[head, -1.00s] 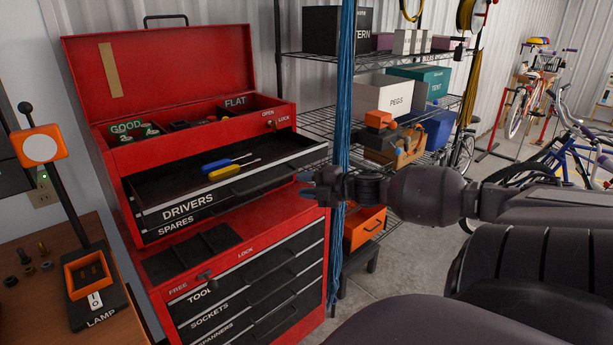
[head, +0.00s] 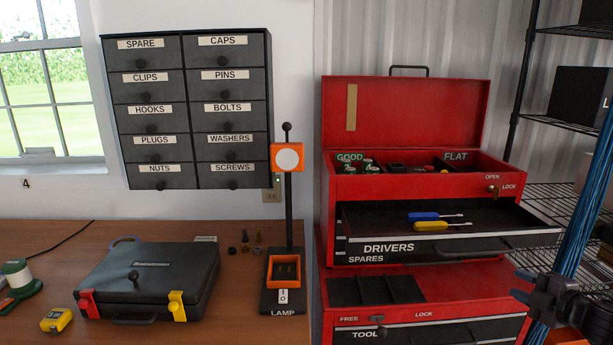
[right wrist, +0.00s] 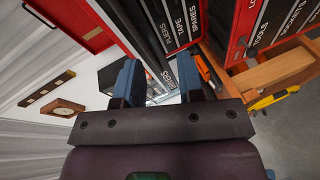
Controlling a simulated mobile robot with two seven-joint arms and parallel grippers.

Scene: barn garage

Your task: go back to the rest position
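My right gripper (head: 541,300) shows at the lower right of the head view, in front of the right side of the red tool chest (head: 405,112). In the right wrist view its two blue fingers (right wrist: 158,82) stand apart with nothing between them. My left gripper is in neither view. The chest's lid is up and its DRIVERS drawer (head: 390,248) is pulled out. A blue screwdriver (head: 425,215) and a yellow screwdriver (head: 432,226) lie in that drawer.
The wooden bench (head: 50,240) at left carries a closed black case (head: 150,275), a lamp (head: 285,250) and a yellow tape measure (head: 56,320). A labelled drawer cabinet (head: 190,105) hangs above. Blue cables (head: 582,215) hang beside wire shelving at right, close to my right gripper.

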